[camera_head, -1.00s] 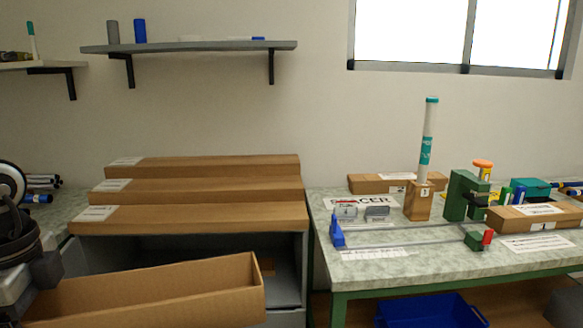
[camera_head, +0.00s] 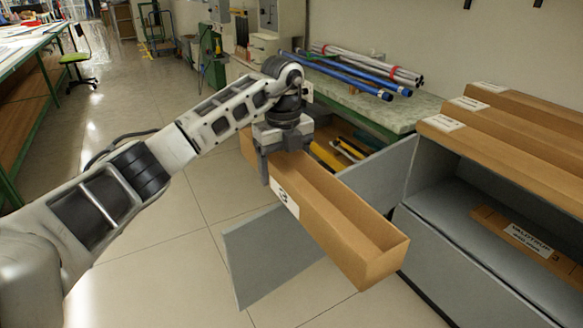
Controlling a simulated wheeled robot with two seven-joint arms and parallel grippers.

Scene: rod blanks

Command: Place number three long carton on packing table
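A long open-topped brown carton (camera_head: 330,232) with a white label marked 3 hangs in the air at the middle of the head view, its near end pointing to the lower right. My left gripper (camera_head: 283,158) is at the carton's far part, above the label, and is shut on it. One finger shows outside the near wall; the other fingertip is hidden. The visible part of the carton's inside looks empty. My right gripper is out of view. I cannot tell whether any table in this view is the packing table.
A grey rack (camera_head: 470,225) with several long cartons on top stands at the right, close to the held carton. A grey panel (camera_head: 265,255) is below the carton. A bench (camera_head: 385,108) with blue and grey rods is behind. Open floor (camera_head: 150,235) lies at the left.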

